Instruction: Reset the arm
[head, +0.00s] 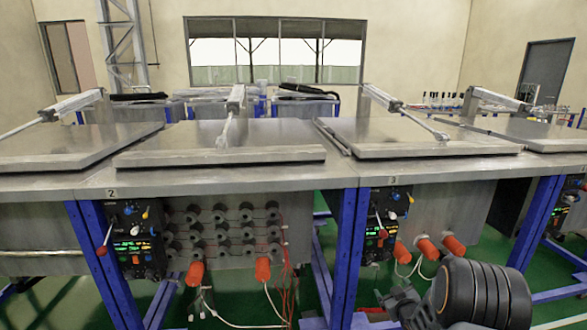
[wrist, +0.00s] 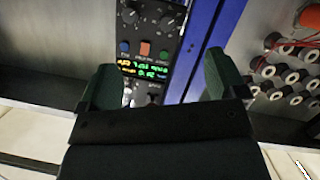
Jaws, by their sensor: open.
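My gripper (wrist: 163,82) shows in the wrist view with its two dark green fingers apart and nothing between them. The wrist picture appears upside down. Behind the fingers is a dark control panel (wrist: 150,45) with coloured buttons and a lit green and orange display. It looks like the panel of unit 3 (head: 385,225) in the head view. The fingertips overlap the panel in the picture; contact cannot be told. In the head view, my dark arm fills the lower right corner, in front of the benches.
Tilted metal lids (head: 225,142) with pneumatic cylinders top the bench. Blue posts (head: 345,260) stand beside the panels. Panel 2 (head: 132,238) is at the left, beside several spools (head: 220,228). Orange plugs (head: 426,249) and loose cables hang below. Green floor (head: 370,282) shows underneath.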

